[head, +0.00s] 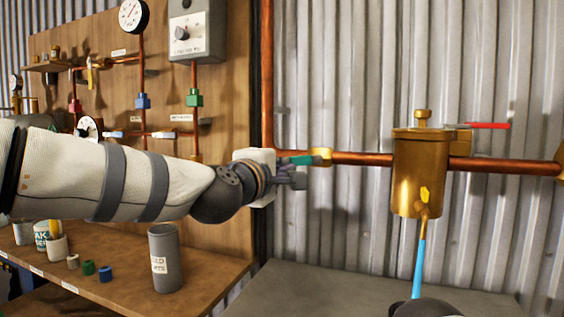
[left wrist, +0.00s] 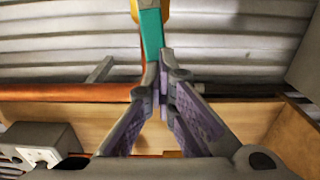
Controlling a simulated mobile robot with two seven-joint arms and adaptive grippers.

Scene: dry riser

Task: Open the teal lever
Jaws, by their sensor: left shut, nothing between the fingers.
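The teal lever (head: 302,160) extends left from a small brass valve (head: 321,156) on the copper pipe, lying roughly along the pipe in the head view. In the left wrist view the teal lever (left wrist: 152,32) hangs from the top, with its end at my fingertips. My left gripper (head: 299,177) is shut with nothing between its fingers. Its tips (left wrist: 163,72) overlap the lever's end in the picture; I cannot tell whether they touch it. The gripper partly hides the lever's end in the head view.
A brass canister (head: 405,180) with a red lever (head: 488,125) and a light-blue handle (head: 419,262) stands to the right on the pipe (head: 365,158). A grey cup (head: 165,258) stands on the wooden bench at left. The corrugated wall (head: 330,70) is close behind.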

